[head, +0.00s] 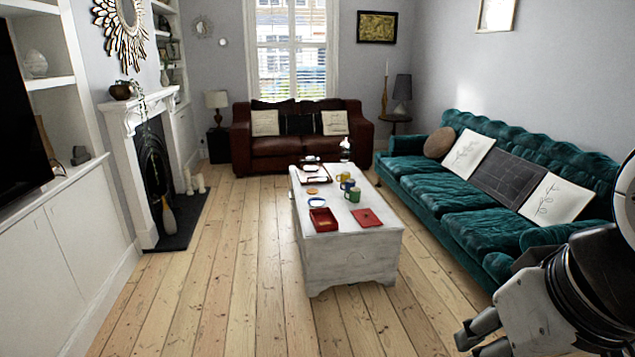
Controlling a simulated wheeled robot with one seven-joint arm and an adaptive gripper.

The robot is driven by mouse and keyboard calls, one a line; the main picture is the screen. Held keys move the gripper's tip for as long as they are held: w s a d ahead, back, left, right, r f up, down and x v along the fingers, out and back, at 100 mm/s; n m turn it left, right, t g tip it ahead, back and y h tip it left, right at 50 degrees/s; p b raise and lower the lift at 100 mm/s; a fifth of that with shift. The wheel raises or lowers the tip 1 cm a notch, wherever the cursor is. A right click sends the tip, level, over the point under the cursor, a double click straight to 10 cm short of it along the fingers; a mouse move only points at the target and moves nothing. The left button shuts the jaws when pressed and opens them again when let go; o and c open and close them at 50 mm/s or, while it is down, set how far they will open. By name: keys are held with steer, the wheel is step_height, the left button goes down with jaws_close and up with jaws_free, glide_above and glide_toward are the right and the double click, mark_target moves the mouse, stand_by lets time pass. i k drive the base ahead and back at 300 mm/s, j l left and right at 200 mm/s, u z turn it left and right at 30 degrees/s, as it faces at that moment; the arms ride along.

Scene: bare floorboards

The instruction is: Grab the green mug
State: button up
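The green mug (353,195) stands upright on the white coffee table (345,250), toward its right edge. A blue mug (347,185) and a yellow mug (344,177) stand just behind it. My gripper (474,342) is at the bottom right of the head view, well in front of and to the right of the table, far from the mug. Two grey fingers show, partly cut off by the frame's lower edge. Whether they are spread or closed is unclear.
A red tray (323,220), a red book-like item (367,218) and small dishes share the tabletop. The green sofa (470,205) lines the right, a brown sofa (275,152) the back. Bare floorboards (235,270) left of the table are free.

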mark_target(355, 197)
steer(key=i+l+z, duration=0.3)
steer(key=i, duration=0.65)
steer(key=i+z, duration=0.25)
steer(key=i, duration=0.75)
steer(key=i+u, duration=0.15)
steer(key=i, duration=0.3)
steer(key=i+l+u, duration=0.15)
steer(key=i, duration=0.3)
steer(key=i+l+u, duration=0.15)
steer(key=i, duration=0.3)
steer(key=i+l+u, duration=0.15)
steer(key=i, duration=0.3)
steer(key=i+l+u, duration=0.6)
steer(key=i, duration=0.2)
